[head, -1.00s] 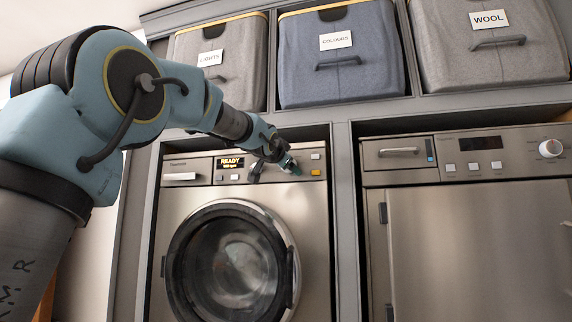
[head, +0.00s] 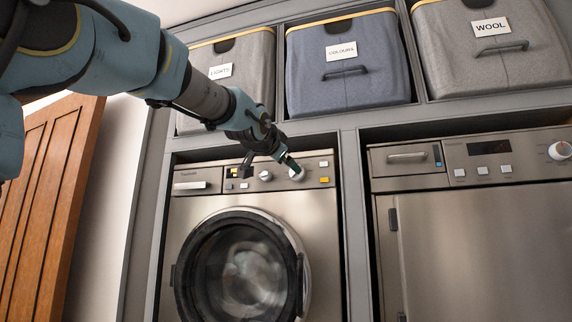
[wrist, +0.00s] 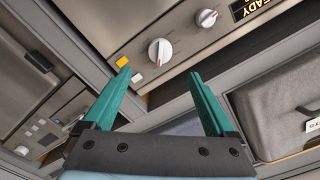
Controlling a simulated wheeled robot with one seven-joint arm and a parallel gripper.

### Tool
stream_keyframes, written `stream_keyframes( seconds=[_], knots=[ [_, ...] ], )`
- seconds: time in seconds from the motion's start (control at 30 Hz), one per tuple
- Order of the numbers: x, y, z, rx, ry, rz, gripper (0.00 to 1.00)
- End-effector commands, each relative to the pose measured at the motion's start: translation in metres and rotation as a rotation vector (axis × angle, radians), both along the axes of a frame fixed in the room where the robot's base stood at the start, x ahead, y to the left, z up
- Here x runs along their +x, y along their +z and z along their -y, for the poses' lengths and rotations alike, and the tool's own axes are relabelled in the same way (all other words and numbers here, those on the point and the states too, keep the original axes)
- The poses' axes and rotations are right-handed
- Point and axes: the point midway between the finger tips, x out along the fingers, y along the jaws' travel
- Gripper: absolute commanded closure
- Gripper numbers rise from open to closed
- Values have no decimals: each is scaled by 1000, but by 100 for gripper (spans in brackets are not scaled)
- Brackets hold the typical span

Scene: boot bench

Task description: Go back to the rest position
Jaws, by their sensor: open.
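My gripper (head: 287,164) is in front of the left machine's control panel in the head view, close to its white dial (head: 297,173). In the wrist view my gripper (wrist: 159,82) shows two green fingers spread apart with nothing between them. The white dial (wrist: 160,51) lies beyond the fingertips there, with a clear gap in the picture. A yellow button (wrist: 122,61) and a white button (wrist: 136,77) are near the left fingertip. I cannot tell the exact distance from the fingers to the panel.
The washing machine (head: 182,235) has a shut round door (head: 240,270). A second machine (head: 470,240) stands to its right. Grey and blue fabric bins, including the COLOURS bin (head: 345,85), sit on the shelf above. A wooden door (head: 50,190) is at the left.

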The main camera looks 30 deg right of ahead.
Motion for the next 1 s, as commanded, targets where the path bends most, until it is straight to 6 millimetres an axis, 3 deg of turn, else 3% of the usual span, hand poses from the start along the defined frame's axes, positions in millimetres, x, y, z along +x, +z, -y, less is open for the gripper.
stream_keyframes(
  seconds=[0.43,0.57,0.67,0.83,1.0],
  knots=[
    [0,0,0,0,0,0,9],
    [10,-18,-5,13,18,-36,9],
    [29,-57,-18,37,59,-115,9],
    [66,-161,-64,85,178,-334,9],
    [82,-270,-125,115,318,-570,9]
  ],
)
